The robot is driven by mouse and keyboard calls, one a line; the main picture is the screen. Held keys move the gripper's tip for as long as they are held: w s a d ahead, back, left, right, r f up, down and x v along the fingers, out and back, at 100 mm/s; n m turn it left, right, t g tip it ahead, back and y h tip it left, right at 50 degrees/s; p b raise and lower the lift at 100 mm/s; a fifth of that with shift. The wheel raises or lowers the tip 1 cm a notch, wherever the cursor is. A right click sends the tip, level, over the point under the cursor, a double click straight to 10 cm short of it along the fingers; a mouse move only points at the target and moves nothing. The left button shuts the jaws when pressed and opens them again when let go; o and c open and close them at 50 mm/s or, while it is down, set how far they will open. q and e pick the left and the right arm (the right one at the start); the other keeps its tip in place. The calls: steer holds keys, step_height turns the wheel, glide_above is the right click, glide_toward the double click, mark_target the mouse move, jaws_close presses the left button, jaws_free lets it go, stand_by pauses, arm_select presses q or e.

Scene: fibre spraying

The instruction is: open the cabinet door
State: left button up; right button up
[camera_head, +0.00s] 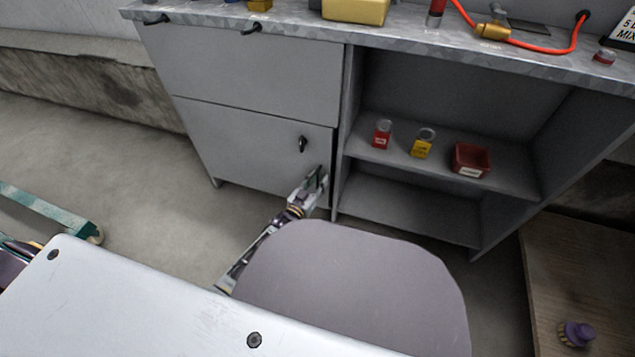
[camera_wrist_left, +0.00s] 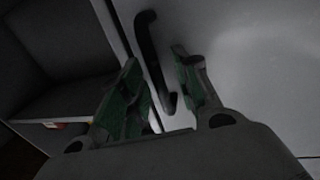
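The grey cabinet's lower door (camera_head: 235,140) looks closed, flush with the front. Its black handle (camera_head: 303,144) is near the door's upper right corner. My left gripper (camera_head: 317,178) is just below and right of that handle in the head view, at the door's right edge. In the left wrist view, the green-padded fingers (camera_wrist_left: 156,75) are spread, with a black handle (camera_wrist_left: 153,55) standing in the gap between them. Space shows beside the handle, and I cannot tell whether either finger touches it. My right gripper is not in view.
Open shelves (camera_head: 440,165) to the right hold a red can (camera_head: 382,134), a yellow can (camera_head: 422,143) and a red bin (camera_head: 472,160). The worktop (camera_head: 300,32) carries a red hose (camera_head: 545,45). Clear floor (camera_head: 130,175) lies left of the door.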

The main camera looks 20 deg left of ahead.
arm_select(q)
jaws_close()
steer(key=shift+s, duration=0.15)
stand_by(0.4)
